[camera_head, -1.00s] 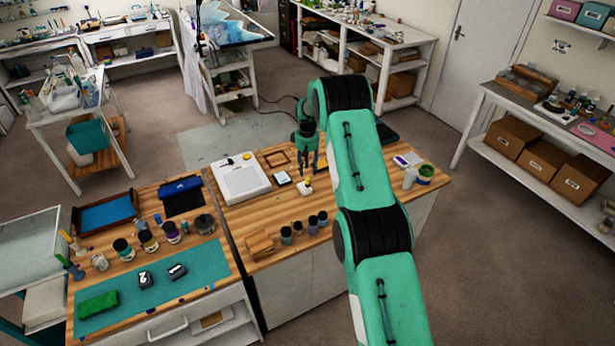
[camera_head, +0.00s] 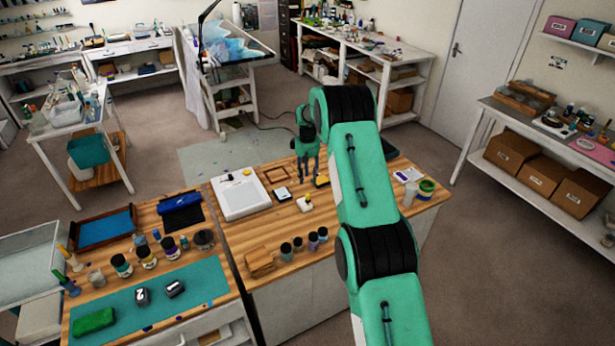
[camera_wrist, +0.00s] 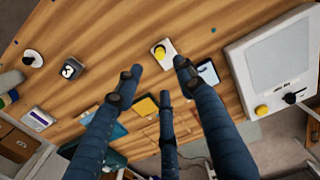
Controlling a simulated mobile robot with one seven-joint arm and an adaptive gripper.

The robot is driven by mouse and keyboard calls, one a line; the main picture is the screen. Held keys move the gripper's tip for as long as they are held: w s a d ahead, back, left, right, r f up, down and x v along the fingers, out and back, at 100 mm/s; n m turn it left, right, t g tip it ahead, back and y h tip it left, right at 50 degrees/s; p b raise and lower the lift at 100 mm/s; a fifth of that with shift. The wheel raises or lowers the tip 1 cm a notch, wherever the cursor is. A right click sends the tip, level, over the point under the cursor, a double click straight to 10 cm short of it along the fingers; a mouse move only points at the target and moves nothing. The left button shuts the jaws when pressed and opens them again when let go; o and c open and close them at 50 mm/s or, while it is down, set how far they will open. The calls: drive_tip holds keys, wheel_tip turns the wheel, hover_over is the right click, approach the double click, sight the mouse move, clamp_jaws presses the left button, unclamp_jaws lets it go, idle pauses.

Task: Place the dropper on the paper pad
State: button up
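My gripper (camera_head: 308,178) hangs fingers-down above the back part of the right wooden worktop. Its fingers (camera_wrist: 158,78) are spread, with nothing visible between them. Below and beyond the tips is a small white block with a round yellow top (camera_wrist: 160,51), which also shows in the head view (camera_head: 305,204). A small white square with a dark edge (camera_wrist: 207,74) lies right of it, also in the head view (camera_head: 282,194). A yellow flat piece (camera_wrist: 146,106) lies behind the fingers. I cannot tell for sure which items are the dropper and the paper pad.
A white scale-like device (camera_head: 240,196) stands left of my gripper. Several small jars (camera_head: 299,244) and wooden blocks (camera_head: 260,260) stand at the front. A green-banded tub (camera_head: 426,189) stands at the right end. The worktop between the white block and the jars is partly clear.

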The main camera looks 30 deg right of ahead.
drive_tip(key=s+a+r+t, duration=0.1)
drive_tip(key=s+a+r, duration=0.25)
drive_tip(key=r, duration=0.55)
drive_tip(key=s+a+r, duration=0.2)
drive_tip(key=a+r, duration=0.2)
drive_tip(key=r, duration=0.6)
drive_tip(key=s+a+r+m+t, duration=0.1)
drive_tip(key=s+a+r, duration=0.4)
drive_tip(key=s+r, duration=0.25)
drive_tip(key=s+a+r+t, duration=0.1)
drive_tip(key=s+a+r, duration=0.3)
drive_tip(key=s+r, duration=0.4)
drive_tip(key=s+a+r+t, duration=0.1)
drive_tip(key=s+a+r, duration=0.25)
drive_tip(key=s, duration=0.45)
drive_tip(key=s+a+r, duration=0.3)
drive_tip(key=s+r, duration=0.1)
drive_tip(key=s, duration=0.4)
drive_tip(key=s+a+f+t, duration=0.1)
drive_tip(key=s+a, duration=0.1)
drive_tip(key=s, duration=0.8)
drive_tip(key=s+a+f+m, duration=0.1)
drive_tip(key=s+a+f, duration=0.1)
drive_tip(key=s, duration=0.8)
drive_tip(key=shift+s+a+f+t, duration=0.25)
drive_tip(key=shift+a+t, duration=0.15)
drive_tip(key=shift+a, duration=0.15)
drive_tip(key=shift+f, duration=0.1)
